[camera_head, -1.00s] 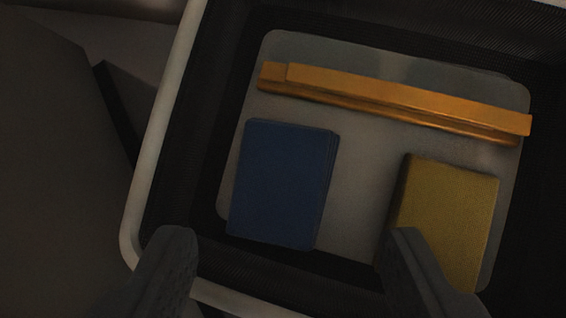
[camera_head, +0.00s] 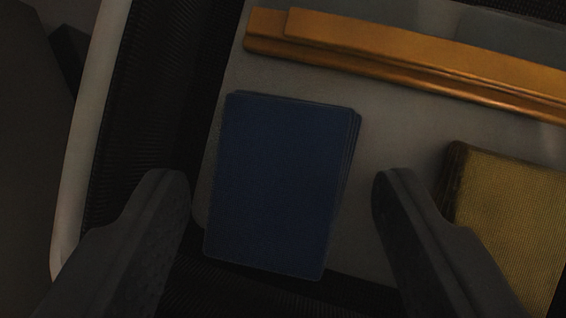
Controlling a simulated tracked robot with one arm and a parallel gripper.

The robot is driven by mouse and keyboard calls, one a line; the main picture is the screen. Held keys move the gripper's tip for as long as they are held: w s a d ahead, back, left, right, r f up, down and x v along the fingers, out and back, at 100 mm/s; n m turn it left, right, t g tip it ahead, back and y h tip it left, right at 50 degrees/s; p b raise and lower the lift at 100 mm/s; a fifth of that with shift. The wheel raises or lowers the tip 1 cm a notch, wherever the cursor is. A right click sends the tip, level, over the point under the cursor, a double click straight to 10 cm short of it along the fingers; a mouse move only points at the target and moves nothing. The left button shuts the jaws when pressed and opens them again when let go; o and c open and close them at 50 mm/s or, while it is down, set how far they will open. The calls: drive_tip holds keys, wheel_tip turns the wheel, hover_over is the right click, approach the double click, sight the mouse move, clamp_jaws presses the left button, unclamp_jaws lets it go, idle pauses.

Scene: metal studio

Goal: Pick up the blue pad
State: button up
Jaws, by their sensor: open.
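The blue pad (camera_head: 278,185) is a dark blue rectangular block with layered edges on its right side. It lies flat on the pale bottom of a dark-walled basket, tilted slightly in the picture. My gripper (camera_head: 281,182) is open, with one dark finger to the left of the pad and the other to its right. Both fingers appear apart from the pad, with a gap on each side. How far the fingertips are above the pad is hard to tell.
The basket (camera_head: 78,150) has a pale rim on the left and dark mesh walls. A yellow pad (camera_head: 515,215) lies to the right, close beside my right finger. A long orange bar (camera_head: 420,60) lies across the far side. Pale floor is clear between them.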

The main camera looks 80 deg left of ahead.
drive_tip(key=shift+f, duration=0.2)
drive_tip(key=c, duration=0.8)
drive_tip(key=shift+a, duration=0.1)
drive_tip(key=shift+f, duration=0.1)
drive_tip(key=shift+r, duration=0.25)
